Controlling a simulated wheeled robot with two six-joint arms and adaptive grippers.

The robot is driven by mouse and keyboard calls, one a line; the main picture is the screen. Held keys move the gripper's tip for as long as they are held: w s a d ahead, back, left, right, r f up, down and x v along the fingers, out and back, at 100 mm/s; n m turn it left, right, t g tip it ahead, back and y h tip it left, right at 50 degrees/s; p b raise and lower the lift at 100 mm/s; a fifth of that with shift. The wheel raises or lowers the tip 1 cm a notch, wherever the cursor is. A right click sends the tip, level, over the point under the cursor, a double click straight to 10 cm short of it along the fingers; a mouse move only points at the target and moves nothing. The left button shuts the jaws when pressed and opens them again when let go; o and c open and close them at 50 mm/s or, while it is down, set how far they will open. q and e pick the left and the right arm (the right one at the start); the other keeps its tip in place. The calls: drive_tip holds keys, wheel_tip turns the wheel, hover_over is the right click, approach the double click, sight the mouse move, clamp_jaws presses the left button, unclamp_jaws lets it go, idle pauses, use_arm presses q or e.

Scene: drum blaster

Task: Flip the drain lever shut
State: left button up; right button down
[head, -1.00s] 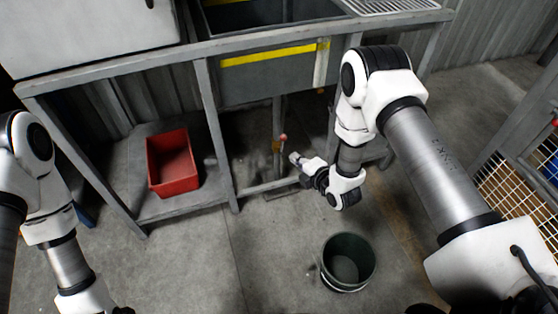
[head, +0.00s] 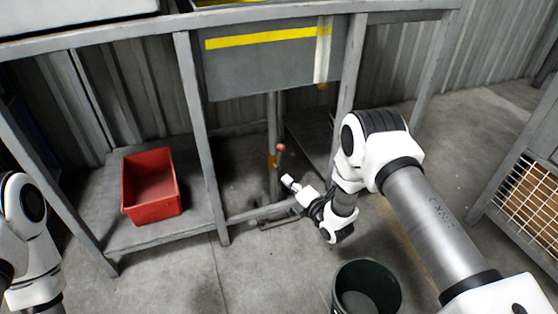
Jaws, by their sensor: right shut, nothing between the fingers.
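The drain lever (head: 279,155) is a short handle with a red knob, on the vertical drain pipe (head: 272,130) under the grey sink basin (head: 265,72). The knob points up and slightly right. A small orange-yellow part shows at the lever's base. My right gripper (head: 289,181) is shut and empty, just below and slightly right of the lever, with a small visible gap to the knob. Whether it touches the pipe behind it, I cannot tell. My left arm is at the left edge, and its gripper is out of the picture.
A red bin (head: 152,188) sits on the low shelf at left. A dark green bucket (head: 366,290) stands on the floor at the bottom. Grey frame legs (head: 203,140) flank the pipe. A wire-mesh crate (head: 530,190) stands at right. Floor between is clear.

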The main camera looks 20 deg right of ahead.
drive_tip(key=w+b, duration=0.7)
drive_tip(key=w, duration=0.4)
drive_tip(key=shift+w+d+r, duration=0.15)
drive_tip(key=shift+w+d, duration=0.15)
drive_tip(key=shift+d, duration=0.05)
drive_tip(key=shift+d, duration=0.1)
